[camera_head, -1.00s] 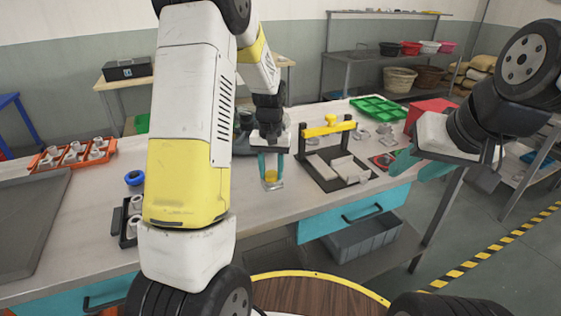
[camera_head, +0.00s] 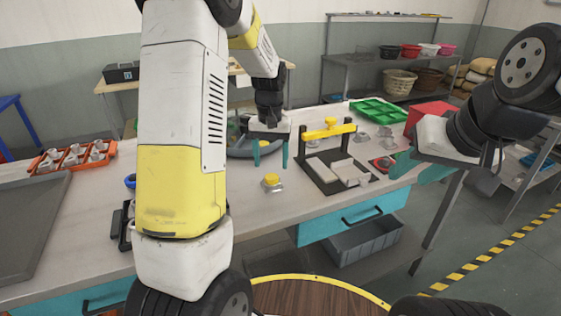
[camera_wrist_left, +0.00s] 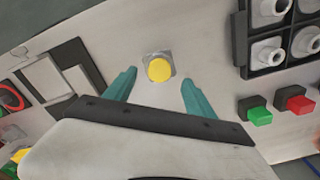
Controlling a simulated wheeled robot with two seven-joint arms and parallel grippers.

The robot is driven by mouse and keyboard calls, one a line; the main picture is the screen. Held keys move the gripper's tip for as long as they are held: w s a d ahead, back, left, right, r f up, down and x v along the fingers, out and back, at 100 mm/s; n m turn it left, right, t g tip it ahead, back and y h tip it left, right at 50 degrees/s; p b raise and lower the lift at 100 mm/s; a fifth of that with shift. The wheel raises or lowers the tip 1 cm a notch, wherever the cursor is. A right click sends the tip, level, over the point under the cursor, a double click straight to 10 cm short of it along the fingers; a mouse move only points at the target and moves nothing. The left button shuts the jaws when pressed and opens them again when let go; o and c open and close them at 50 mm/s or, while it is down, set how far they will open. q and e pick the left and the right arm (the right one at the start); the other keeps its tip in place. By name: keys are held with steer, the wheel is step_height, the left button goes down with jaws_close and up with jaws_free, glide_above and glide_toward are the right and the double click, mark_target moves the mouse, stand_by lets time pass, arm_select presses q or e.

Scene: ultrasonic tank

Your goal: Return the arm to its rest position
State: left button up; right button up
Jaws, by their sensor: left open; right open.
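My left gripper (camera_head: 270,153) is open and empty, raised above the workbench. Its teal fingers point down, behind and above a small yellow button on a grey base (camera_head: 272,182). In the left wrist view the open fingers (camera_wrist_left: 156,88) stand on either side of the yellow button (camera_wrist_left: 159,69), which is apart from them and lies on the bench. My right gripper (camera_head: 412,165) is at the right end of the bench with teal fingers showing. It is open, and nothing shows between its fingers.
A black fixture with a yellow bar (camera_head: 328,131) stands right of the left gripper, with grey blocks on its base. A green tray (camera_head: 378,108) and a red box (camera_head: 430,112) are at the back right. An orange tray of fittings (camera_head: 45,166) is at left.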

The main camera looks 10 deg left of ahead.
arm_select(q)
steer(key=shift+r, duration=1.2)
steer(key=shift+r, duration=0.1)
steer(key=s+r+t, duration=0.2)
steer(key=s+r, duration=0.2)
steer(key=s, duration=0.4)
steer(key=s+d+r+t+h, duration=0.1)
steer(key=s+r+t, duration=0.1)
steer(key=s+r, duration=0.3)
steer(key=s+d+r+m+t+h, duration=0.1)
steer(key=s+r, duration=0.3)
steer(key=s, duration=0.6)
steer(key=shift+s+r+t, duration=0.3)
steer(key=shift+s+t, duration=0.1)
steer(key=shift+t, duration=0.2)
steer(key=shift+d, duration=0.1)
